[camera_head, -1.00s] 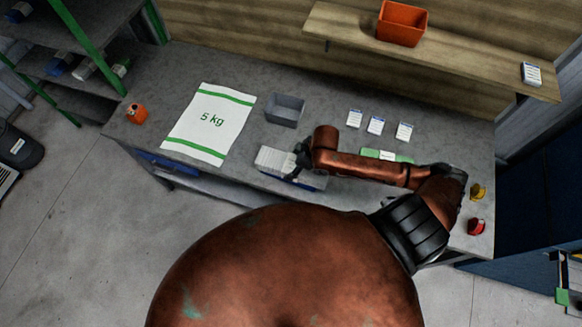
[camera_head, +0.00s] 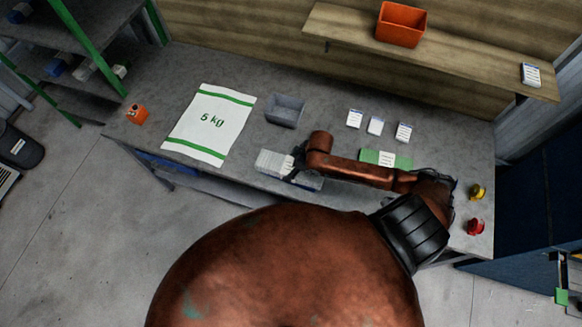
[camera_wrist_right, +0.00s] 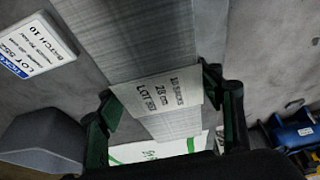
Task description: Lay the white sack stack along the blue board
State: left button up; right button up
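The white sack stack (camera_head: 272,162) lies near the front edge of the workbench in the head view. Its label band (camera_wrist_right: 160,93) shows in the right wrist view. My right gripper (camera_wrist_right: 160,95) has one finger on each side of the stack at this band. Whether both fingers press on it is unclear. In the head view my right arm largely hides this gripper. My left gripper is not in view.
A large white sheet marked 5 kg (camera_head: 210,124) lies left of the stack, and a grey bin (camera_head: 285,110) stands behind it. Several white cards (camera_head: 375,125) and a green labelled piece (camera_head: 372,156) lie to the right. Yellow (camera_head: 477,191) and red (camera_head: 475,227) items sit at the right end.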

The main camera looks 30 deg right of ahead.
jog(key=o, duration=0.4)
jog(key=shift+o, duration=0.2)
jog(key=v, duration=1.2)
jog(key=shift+r, duration=0.1)
